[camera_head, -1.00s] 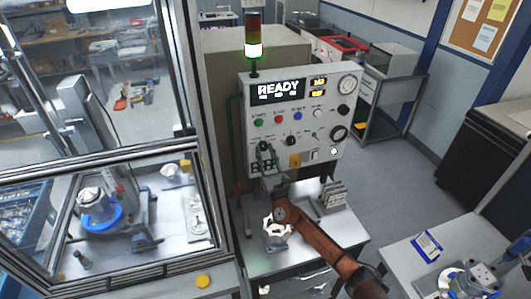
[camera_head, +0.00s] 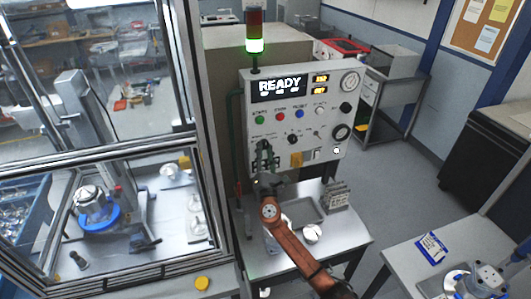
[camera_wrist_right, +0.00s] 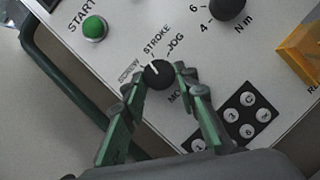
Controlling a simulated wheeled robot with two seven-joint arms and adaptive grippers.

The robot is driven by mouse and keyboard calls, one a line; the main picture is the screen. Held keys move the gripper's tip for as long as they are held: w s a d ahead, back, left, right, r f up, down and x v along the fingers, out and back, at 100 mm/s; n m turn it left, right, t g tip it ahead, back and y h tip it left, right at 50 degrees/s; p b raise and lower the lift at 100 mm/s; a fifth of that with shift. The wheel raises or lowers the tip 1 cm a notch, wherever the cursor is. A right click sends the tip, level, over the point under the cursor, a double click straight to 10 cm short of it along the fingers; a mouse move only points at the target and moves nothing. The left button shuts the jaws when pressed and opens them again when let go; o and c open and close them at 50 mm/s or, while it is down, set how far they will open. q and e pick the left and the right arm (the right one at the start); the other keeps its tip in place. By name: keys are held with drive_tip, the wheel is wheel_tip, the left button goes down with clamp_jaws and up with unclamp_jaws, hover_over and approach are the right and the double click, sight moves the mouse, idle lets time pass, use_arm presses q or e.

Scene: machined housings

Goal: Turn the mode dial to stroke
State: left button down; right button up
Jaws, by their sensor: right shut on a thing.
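The black mode dial (camera_wrist_right: 158,74) sits on the pale control panel (camera_wrist_right: 225,55) in the right wrist view. Its white pointer line is tilted up and left, between the SCREW and STROKE labels; JOG is to the right. My right gripper (camera_wrist_right: 163,80) is shut on the dial, one finger on each side. In the head view my right gripper (camera_head: 264,152) is at the lower left of the control panel (camera_head: 325,105) and hides the dial. My left gripper is not in view.
A green START button (camera_wrist_right: 94,28), another black knob (camera_wrist_right: 229,7) and a black keypad (camera_wrist_right: 240,115) surround the dial. The panel display (camera_head: 278,86) reads READY, and the stack light (camera_head: 254,46) glows green. A glazed enclosure (camera_head: 192,80) stands close on the left.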

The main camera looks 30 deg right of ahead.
drive_tip(key=shift+r+m+g+h, duration=0.1)
drive_tip(key=shift+m+g+h, duration=0.45)
drive_tip(key=shift+m, duration=0.95)
drive_tip(key=o, duration=1.2)
drive_tip(key=shift+c, duration=0.2)
drive_tip(key=shift+s+a, duration=0.1)
drive_tip(key=shift+s+a+f, duration=0.15)
drive_tip(key=shift+s+f, duration=0.05)
drive_tip(key=shift+s, duration=0.05)
drive_tip(key=v, duration=1.1)
drive_tip(key=shift+r, duration=0.2)
